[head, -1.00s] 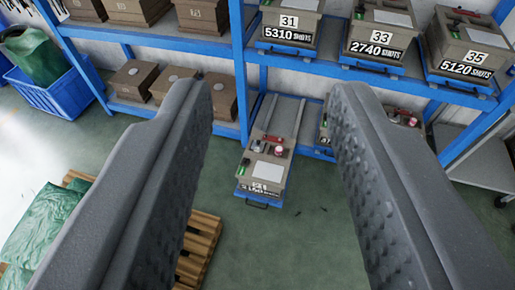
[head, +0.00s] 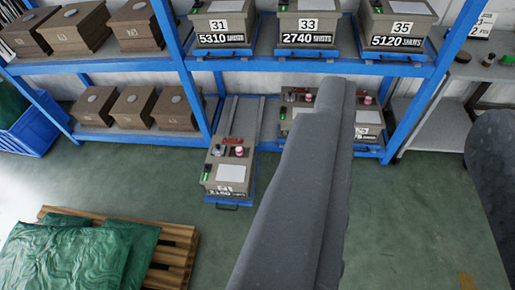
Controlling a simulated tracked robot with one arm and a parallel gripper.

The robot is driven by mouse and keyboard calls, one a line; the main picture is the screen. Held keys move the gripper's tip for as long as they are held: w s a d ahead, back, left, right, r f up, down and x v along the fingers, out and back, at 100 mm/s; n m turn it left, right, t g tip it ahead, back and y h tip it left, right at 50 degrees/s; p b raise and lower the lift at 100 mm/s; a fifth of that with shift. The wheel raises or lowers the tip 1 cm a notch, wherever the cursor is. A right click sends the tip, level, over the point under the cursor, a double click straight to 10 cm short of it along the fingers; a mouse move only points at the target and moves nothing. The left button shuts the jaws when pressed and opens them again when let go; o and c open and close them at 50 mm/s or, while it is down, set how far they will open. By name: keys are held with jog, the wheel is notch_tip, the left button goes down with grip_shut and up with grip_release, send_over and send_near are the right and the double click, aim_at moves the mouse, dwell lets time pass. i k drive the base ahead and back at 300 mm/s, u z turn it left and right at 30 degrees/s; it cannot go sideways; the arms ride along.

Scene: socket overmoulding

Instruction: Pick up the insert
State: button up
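Nothing in view can be surely named as the insert. Similar boxes numbered 31 (head: 219,28), 33 (head: 307,26) and 35 (head: 398,27) stand on the upper shelf. My gripper (head: 415,110) is open, its two grey fingers far apart with nothing between them. The left finger partly hides the lower shelf boxes behind it. The right finger is cut off by the picture's right edge.
The blue rack (head: 168,32) also holds plain brown boxes (head: 135,108). A wooden pallet (head: 178,250) with green bags (head: 75,255) stands at lower left, near a blue crate (head: 30,130). A grey bench (head: 440,120) stands at right. Green floor between them is clear.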

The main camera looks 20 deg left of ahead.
aim_at(218, 150)
jog(key=z, duration=1.45)
jog(key=i, duration=1.9)
jog(key=u, duration=3.6)
jog(key=i, duration=1.05)
jog(key=u, duration=0.05)
